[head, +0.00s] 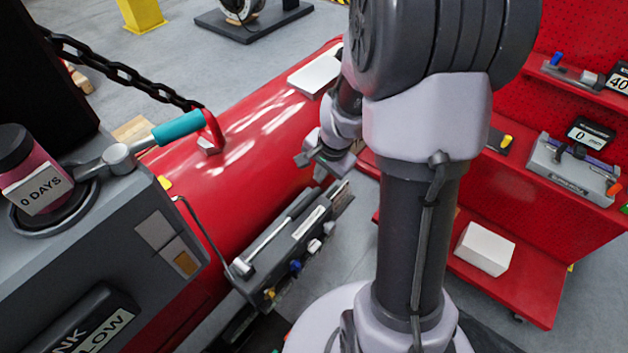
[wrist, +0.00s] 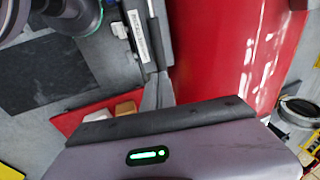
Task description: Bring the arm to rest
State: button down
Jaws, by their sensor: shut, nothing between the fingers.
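My arm rises from my base on the dark column at centre right in the head view, then folds forward and down. My gripper (head: 318,165) hangs over the right side of the red cylinder (head: 245,125), above the far end of the grey valve block; contact cannot be told. It is shut and holds nothing. In the wrist view, the gripper's grey fingers (wrist: 158,92) are together in front of its body with the green light. The red cylinder (wrist: 235,50) fills the upper right there. My arm hides part of the cylinder's far end.
A grey actuator housing (head: 70,250) with a teal-handled lever (head: 178,127) and a chain (head: 120,70) stands at left. The valve block (head: 290,245) lies beside the cylinder. A red shelf unit (head: 575,165) with tools and a white box (head: 484,248) stands right.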

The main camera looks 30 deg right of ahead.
jog(key=s+a+f+n+t+y+b, duration=0.1)
jog(key=s+a+f+n+b, duration=0.2)
jog(key=s+a+b, duration=0.5)
jog(key=s+a+f+n+t+b, duration=0.1)
jog(key=s+a+f+n+b, duration=0.2)
jog(key=b, duration=1.5)
jog(key=s+a+n, duration=0.3)
jog(key=s+a, duration=0.1)
jog(key=a, duration=0.3)
jog(key=shift+s+a+t+y, duration=0.25)
jog(key=shift+s+t+y, duration=0.05)
jog(key=shift+s+y, duration=0.1)
jog(key=shift+f+b, duration=0.1)
jog(key=shift+b, duration=0.2)
